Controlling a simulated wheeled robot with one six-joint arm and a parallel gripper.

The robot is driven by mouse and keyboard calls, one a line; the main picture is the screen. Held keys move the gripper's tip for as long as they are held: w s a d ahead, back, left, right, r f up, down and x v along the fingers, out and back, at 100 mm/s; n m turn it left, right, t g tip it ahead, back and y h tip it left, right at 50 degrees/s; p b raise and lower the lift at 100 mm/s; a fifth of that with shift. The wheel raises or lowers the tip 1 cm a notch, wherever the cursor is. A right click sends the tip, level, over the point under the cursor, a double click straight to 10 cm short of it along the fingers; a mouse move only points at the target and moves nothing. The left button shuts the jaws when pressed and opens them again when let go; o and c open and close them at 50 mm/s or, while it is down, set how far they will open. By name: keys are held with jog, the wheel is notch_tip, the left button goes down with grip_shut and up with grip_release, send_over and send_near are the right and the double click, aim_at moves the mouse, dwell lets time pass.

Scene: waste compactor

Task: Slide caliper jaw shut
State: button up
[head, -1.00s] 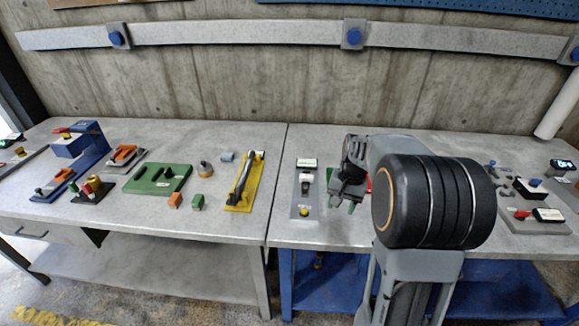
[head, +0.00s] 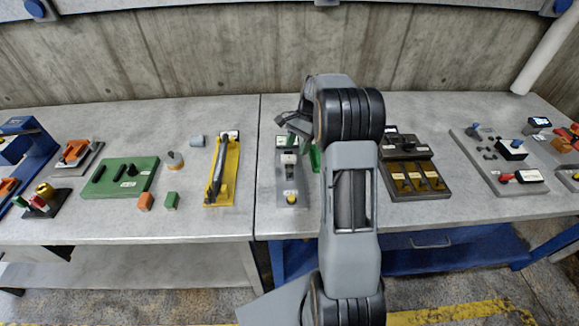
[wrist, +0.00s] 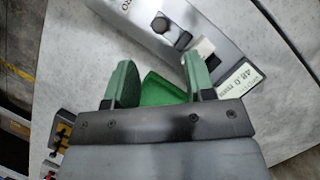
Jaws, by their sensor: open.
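The caliper fixture is a narrow grey plate (head: 282,188) on the right table, with a pale slider part and a yellow knob (head: 291,198) at its near end. My gripper (head: 293,130) is over the far end of the plate. In the wrist view its green fingers (wrist: 158,64) are apart and empty; the right finger lies close to the jaw piece and label. Contact cannot be told.
A green block (wrist: 165,88) shows beyond the fingers, beside the plate. A yellow fixture with a lever (head: 220,175) stands left, a dark tray unit (head: 415,180) right. A green board (head: 122,178) and small blocks lie farther left.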

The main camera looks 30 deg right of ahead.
aim_at(290, 169)
jog(key=x, duration=0.8)
jog(key=shift+f+p, duration=0.35)
jog(key=shift+p, duration=0.05)
jog(key=shift+c, duration=0.2)
